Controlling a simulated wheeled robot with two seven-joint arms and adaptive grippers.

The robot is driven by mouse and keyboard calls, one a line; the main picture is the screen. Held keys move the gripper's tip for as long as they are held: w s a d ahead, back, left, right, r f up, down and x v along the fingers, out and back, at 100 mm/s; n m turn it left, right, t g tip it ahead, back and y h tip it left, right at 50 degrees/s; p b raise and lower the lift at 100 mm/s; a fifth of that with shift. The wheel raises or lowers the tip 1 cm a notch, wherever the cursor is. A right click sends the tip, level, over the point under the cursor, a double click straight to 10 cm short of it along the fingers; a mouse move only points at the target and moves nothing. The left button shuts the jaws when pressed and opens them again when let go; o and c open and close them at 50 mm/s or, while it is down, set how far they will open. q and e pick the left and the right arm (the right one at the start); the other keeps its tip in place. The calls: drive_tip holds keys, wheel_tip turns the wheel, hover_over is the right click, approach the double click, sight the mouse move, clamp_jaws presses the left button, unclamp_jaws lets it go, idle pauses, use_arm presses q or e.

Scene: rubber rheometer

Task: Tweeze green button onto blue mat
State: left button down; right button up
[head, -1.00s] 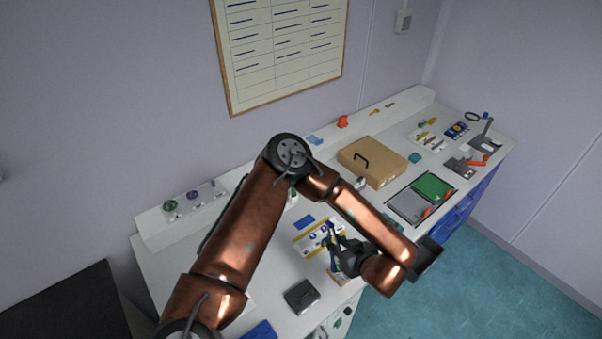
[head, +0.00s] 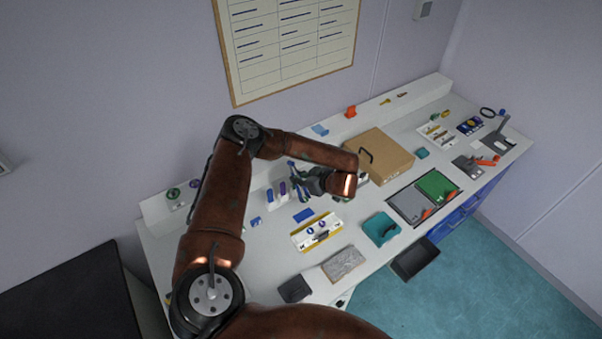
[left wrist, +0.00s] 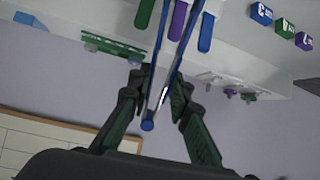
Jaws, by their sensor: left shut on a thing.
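My left gripper (head: 305,182) is above the back part of the bench. It is shut on blue tweezers (head: 294,171), which also show between the fingers in the left wrist view (left wrist: 160,45). The two tweezer arms run up out of the top of that view, so the tips are hidden, and I cannot tell whether they hold anything. A flat blue rectangle (head: 303,215), likely the blue mat, lies on the bench in front of the gripper. I cannot make out the green button for certain. My right gripper is not in view.
Purple (left wrist: 178,20), green (left wrist: 145,13) and blue (left wrist: 205,32) strips are near the tweezers. A white tray with yellow edges (head: 330,236), a grey block (head: 344,262) and a teal item (head: 381,228) lie nearer the front. A cardboard box (head: 380,155) stands to the right.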

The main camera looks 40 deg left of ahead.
sight(305, 200)
use_arm(q)
drive_tip(key=shift+a, duration=0.25)
drive_tip(key=shift+s, duration=0.1)
wheel_tip(305, 200, down, 9)
drive_tip(key=b, duration=0.7)
drive_tip(key=c, duration=2.2)
unclamp_jaws()
drive_tip(key=shift+r, duration=0.1)
